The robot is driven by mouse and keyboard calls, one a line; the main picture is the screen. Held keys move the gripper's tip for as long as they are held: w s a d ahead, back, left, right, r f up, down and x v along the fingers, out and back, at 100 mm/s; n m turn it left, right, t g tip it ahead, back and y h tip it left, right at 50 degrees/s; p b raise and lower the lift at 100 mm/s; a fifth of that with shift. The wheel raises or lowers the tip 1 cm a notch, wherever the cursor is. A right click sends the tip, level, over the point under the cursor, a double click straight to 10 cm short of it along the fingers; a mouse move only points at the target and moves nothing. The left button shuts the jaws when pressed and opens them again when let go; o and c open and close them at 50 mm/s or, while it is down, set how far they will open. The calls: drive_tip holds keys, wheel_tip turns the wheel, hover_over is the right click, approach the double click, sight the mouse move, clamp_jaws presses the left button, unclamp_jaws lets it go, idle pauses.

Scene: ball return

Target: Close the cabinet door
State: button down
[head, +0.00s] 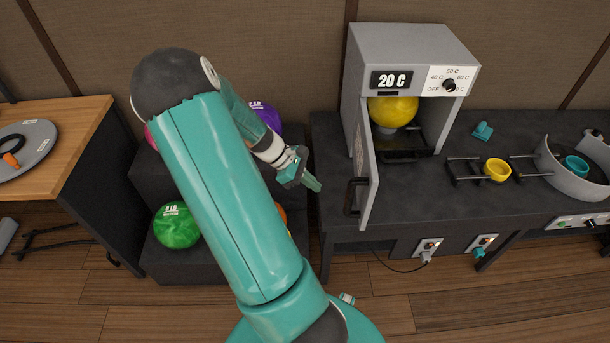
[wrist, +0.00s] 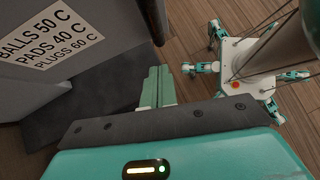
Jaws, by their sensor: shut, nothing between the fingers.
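The grey cabinet (head: 420,50) stands on the dark counter, with a display reading 20 C and a dial on its front. Its door (head: 364,165) is hinged at the left and stands open toward me, with a black handle (head: 355,196). A yellow ball (head: 393,110) sits inside. My gripper (head: 312,184) is shut and empty, left of the door and apart from it, near the counter's left edge. In the wrist view its closed teal fingers (wrist: 157,88) show, with a grey panel bearing a printed label (wrist: 48,38) at the upper left.
A dark rack (head: 170,262) with a green ball (head: 176,226) and a purple ball (head: 266,115) stands left of the counter (head: 460,200), partly behind my arm. A wooden table (head: 60,105) is at far left.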

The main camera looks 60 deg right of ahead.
drive_tip(key=s+d+f, duration=0.1)
drive_tip(key=s+f, duration=0.1)
drive_tip(key=s, duration=0.4)
drive_tip(key=shift+s+d+f, duration=0.25)
drive_tip(key=shift+d+f, duration=0.05)
drive_tip(key=shift+f, duration=0.05)
drive_tip(key=shift+s, duration=0.1)
